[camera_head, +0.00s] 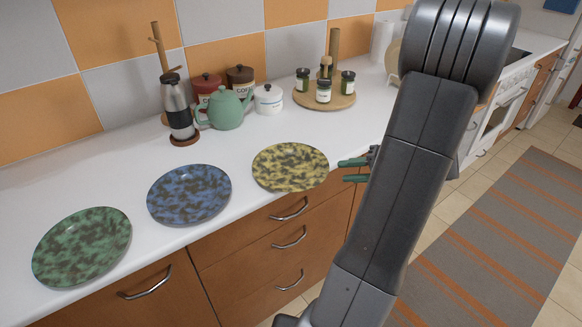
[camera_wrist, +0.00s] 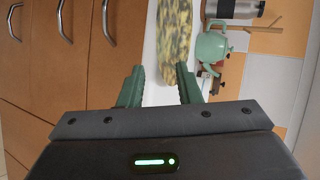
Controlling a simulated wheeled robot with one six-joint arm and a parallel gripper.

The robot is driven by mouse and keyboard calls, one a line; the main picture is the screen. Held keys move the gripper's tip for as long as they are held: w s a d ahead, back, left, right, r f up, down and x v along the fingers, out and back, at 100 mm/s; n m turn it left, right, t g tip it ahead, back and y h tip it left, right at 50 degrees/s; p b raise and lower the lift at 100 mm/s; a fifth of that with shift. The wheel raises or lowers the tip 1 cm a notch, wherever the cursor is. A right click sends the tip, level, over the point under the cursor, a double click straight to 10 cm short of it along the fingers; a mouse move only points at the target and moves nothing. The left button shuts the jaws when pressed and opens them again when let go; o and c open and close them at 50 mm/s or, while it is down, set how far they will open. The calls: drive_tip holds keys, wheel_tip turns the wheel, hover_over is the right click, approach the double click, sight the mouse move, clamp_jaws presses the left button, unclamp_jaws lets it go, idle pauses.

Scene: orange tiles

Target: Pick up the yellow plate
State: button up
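The yellow plate (camera_head: 290,167) is a round plate mottled yellow and dark, lying flat on the white counter near its front edge. In the wrist view the yellow plate (camera_wrist: 174,32) shows edge-on ahead of my gripper's fingertips. My gripper (camera_head: 353,170) is just right of the plate in the head view, with a gap between them. My arm hides part of the gripper's body in the head view.
A blue plate (camera_head: 189,194) and a green plate (camera_head: 82,247) lie to the left on the counter (camera_head: 125,192). A teapot (camera_head: 225,110), a French press (camera_head: 178,108) and a round tray of jars (camera_head: 341,100) stand behind. Drawers (camera_head: 262,232) are below the counter edge.

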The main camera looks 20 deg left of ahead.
sight(325, 173)
drive_tip(key=shift+a+f, duration=0.25)
drive_tip(key=shift+a, duration=0.2)
drive_tip(key=p+x, duration=0.1)
drive_tip(key=x, duration=0.4)
drive_tip(key=shift+r, duration=0.1)
clamp_jaws()
